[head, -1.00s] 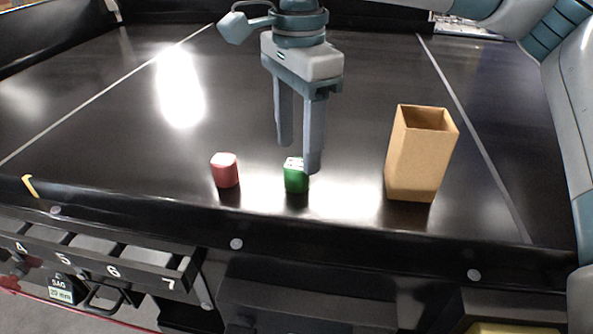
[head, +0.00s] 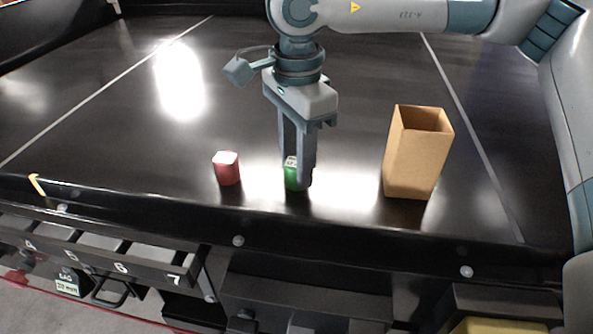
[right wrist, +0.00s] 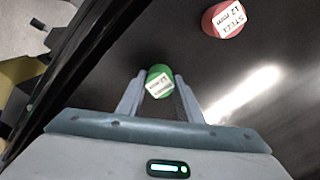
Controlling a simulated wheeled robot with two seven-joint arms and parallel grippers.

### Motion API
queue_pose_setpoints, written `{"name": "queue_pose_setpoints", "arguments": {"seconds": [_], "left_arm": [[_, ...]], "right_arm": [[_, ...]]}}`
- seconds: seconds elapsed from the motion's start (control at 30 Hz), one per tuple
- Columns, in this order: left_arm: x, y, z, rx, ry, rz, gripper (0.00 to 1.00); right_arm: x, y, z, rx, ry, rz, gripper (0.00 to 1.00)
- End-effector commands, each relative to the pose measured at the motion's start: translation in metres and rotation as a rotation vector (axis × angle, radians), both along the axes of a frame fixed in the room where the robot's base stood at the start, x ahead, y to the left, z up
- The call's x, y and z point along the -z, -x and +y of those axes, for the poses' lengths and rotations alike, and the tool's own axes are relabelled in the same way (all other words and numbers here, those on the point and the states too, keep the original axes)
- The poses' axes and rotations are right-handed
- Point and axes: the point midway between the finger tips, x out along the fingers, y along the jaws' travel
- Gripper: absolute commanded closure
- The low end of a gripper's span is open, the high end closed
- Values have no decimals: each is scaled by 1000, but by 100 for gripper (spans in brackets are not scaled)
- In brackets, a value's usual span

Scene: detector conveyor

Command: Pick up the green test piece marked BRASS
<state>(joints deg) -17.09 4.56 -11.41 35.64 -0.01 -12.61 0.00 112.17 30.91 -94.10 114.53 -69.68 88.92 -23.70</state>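The green test piece (head: 291,178) stands upright on the black belt near its front edge. It has a white label on top; its small print is too blurred to read surely. My right gripper (head: 297,180) points down over it, one finger on each side. In the right wrist view the green piece (right wrist: 160,80) sits between the fingertips (right wrist: 160,77), both seeming to touch its sides, with no clear gap. The near finger hides part of it in the head view. My left gripper is out of view.
A red piece (head: 227,168) stands to the left of the green one; its label reads STEEL 12 mm in the right wrist view (right wrist: 224,20). An open-topped tan box (head: 410,165) stands to the right. The belt behind is clear.

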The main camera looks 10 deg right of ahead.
Motion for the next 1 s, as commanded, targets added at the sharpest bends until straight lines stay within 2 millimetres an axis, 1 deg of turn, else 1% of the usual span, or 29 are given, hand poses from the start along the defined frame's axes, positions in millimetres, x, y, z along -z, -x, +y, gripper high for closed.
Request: {"name": "queue_pose_setpoints", "arguments": {"seconds": [0.03,0.07,0.1,0.37,0.53,0.67,0.83,0.87,0.93,1.0], "left_arm": [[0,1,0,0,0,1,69],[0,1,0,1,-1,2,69],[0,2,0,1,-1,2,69],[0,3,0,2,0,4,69],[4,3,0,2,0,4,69],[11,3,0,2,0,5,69],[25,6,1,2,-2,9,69],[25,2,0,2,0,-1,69],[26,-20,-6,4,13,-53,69],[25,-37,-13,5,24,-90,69]], "right_arm": [[0,0,0,0,0,0,80],[0,0,0,0,0,0,87],[0,0,0,0,0,0,91],[-1,0,0,0,0,-1,92],[-5,-1,0,1,-2,-2,92],[-16,-1,1,0,-2,-3,92],[-40,1,-1,1,-3,-2,92],[-43,5,-6,1,-2,-2,92],[-49,14,-14,0,-2,-3,92],[-57,22,-22,0,-3,-2,92]]}}
